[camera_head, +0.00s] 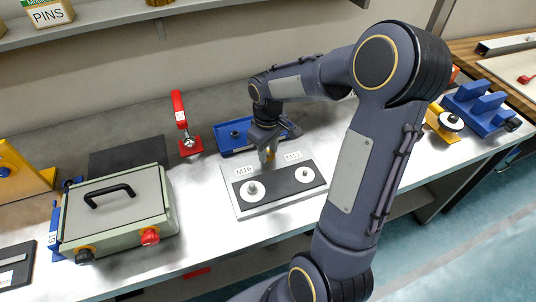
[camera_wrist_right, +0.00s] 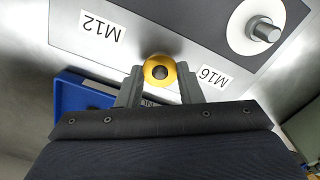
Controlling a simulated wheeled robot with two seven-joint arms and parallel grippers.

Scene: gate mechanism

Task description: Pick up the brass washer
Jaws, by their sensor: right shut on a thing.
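The brass washer (camera_wrist_right: 159,71) is a yellow-gold ring with a dark hole. In the right wrist view it sits between the two fingers of my right gripper (camera_wrist_right: 160,84), which is shut on it. In the head view my right gripper (camera_head: 266,156) points down near the back edge of the plate with the M16 and M12 labels, and a bit of the brass washer shows at its fingertips. I cannot tell the exact height of the washer above the surface. My left gripper is not in view.
The plate (camera_head: 228,187) carries a dark strip with two white washers on studs, M16 (camera_head: 252,190) and M12 (camera_head: 305,174). A blue tray (camera_head: 226,150) lies behind it. A red clamp (camera_head: 190,145) and a green-grey box (camera_head: 115,205) stand to the left.

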